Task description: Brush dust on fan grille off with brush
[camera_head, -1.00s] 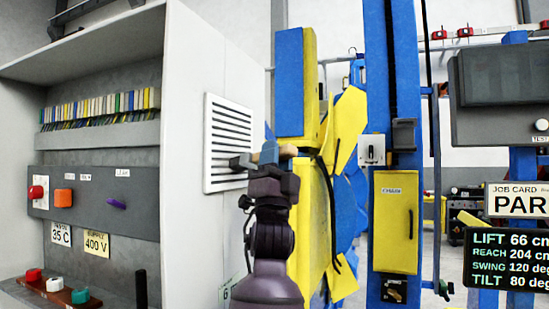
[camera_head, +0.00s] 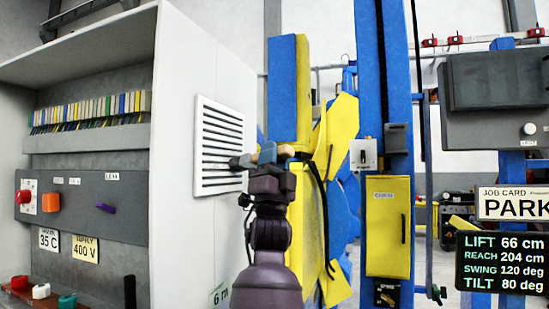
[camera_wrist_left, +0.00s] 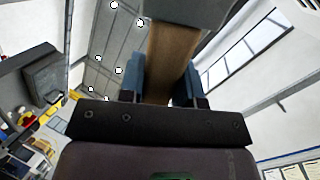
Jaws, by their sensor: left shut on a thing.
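The fan grille (camera_head: 212,140) is a white slatted panel with dark gaps on the cabinet's side wall in the head view. My left gripper (camera_head: 268,154) is shut on the brush (camera_head: 243,161), just right of the grille. The brush's dark grey head points left and overlaps the grille's lower right edge. I cannot tell whether it touches the slats. In the left wrist view, the brown handle (camera_wrist_left: 172,62) sits between the blue fingers, with a grey part beyond it. Dust cannot be made out on the grille. My right gripper is not in view.
The grey cabinet (camera_head: 200,50) with an open front stands at the left. Yellow and blue positioner parts (camera_head: 305,80) stand close behind and right of my arm. A blue column (camera_head: 370,80) with a yellow box (camera_head: 388,225) is further right, beside a display panel (camera_head: 502,261).

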